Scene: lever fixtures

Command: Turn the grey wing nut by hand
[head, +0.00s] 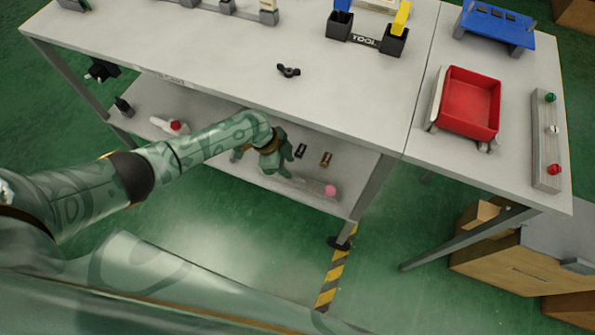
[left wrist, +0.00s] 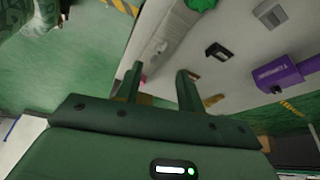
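The wing nut (head: 289,71) is a small dark grey, two-winged piece on the grey-white tabletop in the head view, near the middle of the table. My left gripper (head: 279,158) is below the tabletop's front edge, by the lower shelf, well apart from the wing nut. In the left wrist view its two fingers (left wrist: 157,85) stand apart with nothing held between them. The wing nut does not show clearly in the left wrist view. My right gripper is in neither view.
The table's front edge lies between my left gripper and the wing nut. A red tray (head: 468,103) and a blue rack (head: 496,25) stand at right. The tabletop around the wing nut is clear.

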